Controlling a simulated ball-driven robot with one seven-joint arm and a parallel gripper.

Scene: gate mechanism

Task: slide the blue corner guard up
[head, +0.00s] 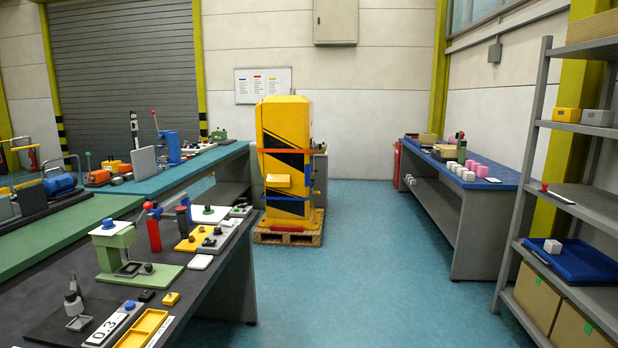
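A yellow cabinet (287,117) with black diagonal stripes stands upright on a wooden pallet (287,238) in the middle of the room. An orange strap (282,152) runs around its upper part and a blue strap (284,197) around its lower part. A small blue piece (307,172) shows at its right edge between the straps; it may be the blue corner guard, but it is too small to tell. My gripper is not in view.
Blue floor (360,260) is open between me and the cabinet. A dark workbench (215,262) with fixtures stands at left. A blue-topped bench (452,178) with pink and white blocks and a grey shelf rack (518,170) stand at right.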

